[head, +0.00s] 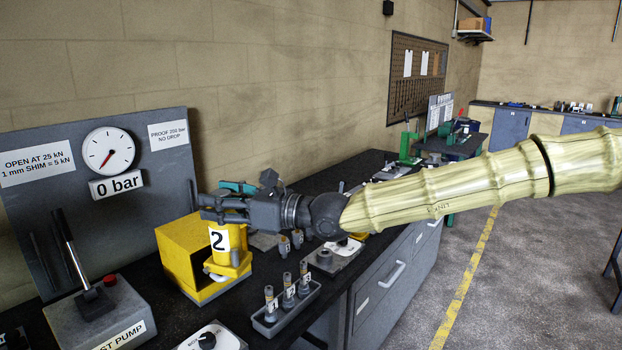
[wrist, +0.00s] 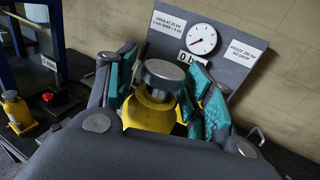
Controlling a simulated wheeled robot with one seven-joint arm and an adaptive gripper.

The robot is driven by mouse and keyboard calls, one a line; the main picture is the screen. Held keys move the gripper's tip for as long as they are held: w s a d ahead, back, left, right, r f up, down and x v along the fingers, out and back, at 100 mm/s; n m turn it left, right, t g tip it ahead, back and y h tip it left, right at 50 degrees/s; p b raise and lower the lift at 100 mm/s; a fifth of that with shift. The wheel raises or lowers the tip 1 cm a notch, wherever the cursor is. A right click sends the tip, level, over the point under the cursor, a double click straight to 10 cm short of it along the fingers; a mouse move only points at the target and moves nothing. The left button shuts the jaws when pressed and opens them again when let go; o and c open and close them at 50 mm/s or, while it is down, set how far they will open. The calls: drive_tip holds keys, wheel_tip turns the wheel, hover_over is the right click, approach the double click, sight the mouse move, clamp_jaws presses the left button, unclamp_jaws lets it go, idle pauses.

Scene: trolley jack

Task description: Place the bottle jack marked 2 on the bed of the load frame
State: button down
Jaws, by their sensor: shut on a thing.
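The bottle jack marked 2 (head: 219,239) is yellow with a white number label and stands upright in the head view. In the wrist view its grey round top (wrist: 163,73) and yellow body (wrist: 148,116) sit between my teal finger pads. My gripper (head: 228,206) is shut around the upper part of this jack. In the wrist view my gripper (wrist: 163,90) has pads on both sides of it. I cannot tell whether its base touches the bench. A blue frame (wrist: 56,32), probably the load frame, shows only partly at the wrist view's left edge.
A yellow open box (head: 182,255) is right beside the jack. A gauge board (head: 100,180) reading 0 bar stands behind, with the test pump (head: 95,318) in front. A rack of small numbered cylinders (head: 284,310) is nearby. Another yellow jack (wrist: 16,110) stands near the blue frame.

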drive_tip(key=w+d+f+m+t+h+b, duration=0.1)
drive_tip(key=d+f+m+t+h+b, duration=0.15)
drive_tip(key=d+f, duration=0.6)
drive_tip(key=w+d+f+m+t+h+b, duration=0.1)
drive_tip(key=d+f+m+t+h, duration=0.2)
drive_tip(key=f, duration=1)
drive_tip(key=w+d+f+m+t+h+b, duration=0.15)
drive_tip(key=d+f+t, duration=0.35)
drive_tip(key=f, duration=0.6)
drive_tip(key=s+d+f+m+t+h+b, duration=0.1)
drive_tip(key=s+d+f+m+h+b, duration=0.1)
drive_tip(key=s+d+f+h, duration=0.3)
drive_tip(key=s+d+f+m+t+h+b, duration=0.1)
drive_tip(key=s+d+f+m+h, duration=0.4)
drive_tip(key=d+f, duration=0.8)
drive_tip(key=shift+s+d+f+m+b, duration=0.35)
drive_tip(key=shift+s+f+b, duration=0.5)
drive_tip(key=shift+f, duration=2.7)
drive_tip(key=shift+s, duration=0.1)
